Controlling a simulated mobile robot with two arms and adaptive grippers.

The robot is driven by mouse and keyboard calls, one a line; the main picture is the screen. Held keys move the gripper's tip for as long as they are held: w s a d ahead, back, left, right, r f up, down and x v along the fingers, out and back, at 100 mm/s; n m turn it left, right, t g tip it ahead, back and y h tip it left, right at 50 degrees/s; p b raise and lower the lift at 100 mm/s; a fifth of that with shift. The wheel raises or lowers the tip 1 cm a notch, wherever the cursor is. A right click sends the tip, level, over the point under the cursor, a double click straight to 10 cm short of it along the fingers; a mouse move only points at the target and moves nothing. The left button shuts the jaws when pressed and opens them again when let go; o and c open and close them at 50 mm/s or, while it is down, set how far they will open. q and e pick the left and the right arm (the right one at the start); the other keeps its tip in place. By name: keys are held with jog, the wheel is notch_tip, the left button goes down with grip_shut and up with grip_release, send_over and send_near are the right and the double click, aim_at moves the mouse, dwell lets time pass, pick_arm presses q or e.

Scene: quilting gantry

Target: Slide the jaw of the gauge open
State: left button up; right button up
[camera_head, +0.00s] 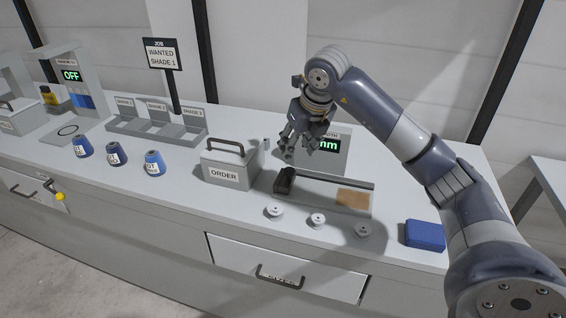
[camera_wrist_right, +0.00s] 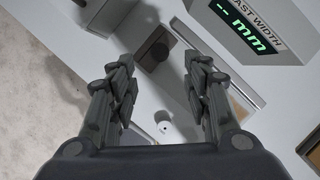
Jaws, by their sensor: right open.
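The gauge is a flat grey bed (camera_head: 322,188) on the bench, with a raised rail along its back and a tan patch (camera_head: 352,198) near its right end. Its dark jaw (camera_head: 284,181) stands at the left end of the bed. My right gripper (camera_head: 302,140) is above and behind the gauge, pointing down, open and empty. In the right wrist view the dark jaw (camera_wrist_right: 154,48) shows between and beyond the open fingers, apart from them. The gauge's display (camera_head: 327,146) shows "mm"; in the right wrist view the display (camera_wrist_right: 243,27) reads "-- mm". My left gripper is out of view.
Several pale spools (camera_head: 317,220) lie in front of the gauge, and a blue block (camera_head: 425,235) sits to its right. The grey ORDER box (camera_head: 226,168) with a handle stands close on the left. Blue cones (camera_head: 115,154) and a shade rack (camera_head: 156,128) are farther left.

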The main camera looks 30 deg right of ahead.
jog(key=p, duration=0.1)
send_over(291, 171)
jog(key=s, duration=0.2)
notch_tip(291, 171, down, 5)
jog(key=shift+s+a+r, duration=0.1)
jog(key=x, duration=0.3)
jog(key=shift+p+x, duration=0.4)
jog(key=shift+x, duration=0.75)
jog(key=shift+r, duration=0.1)
grip_shut()
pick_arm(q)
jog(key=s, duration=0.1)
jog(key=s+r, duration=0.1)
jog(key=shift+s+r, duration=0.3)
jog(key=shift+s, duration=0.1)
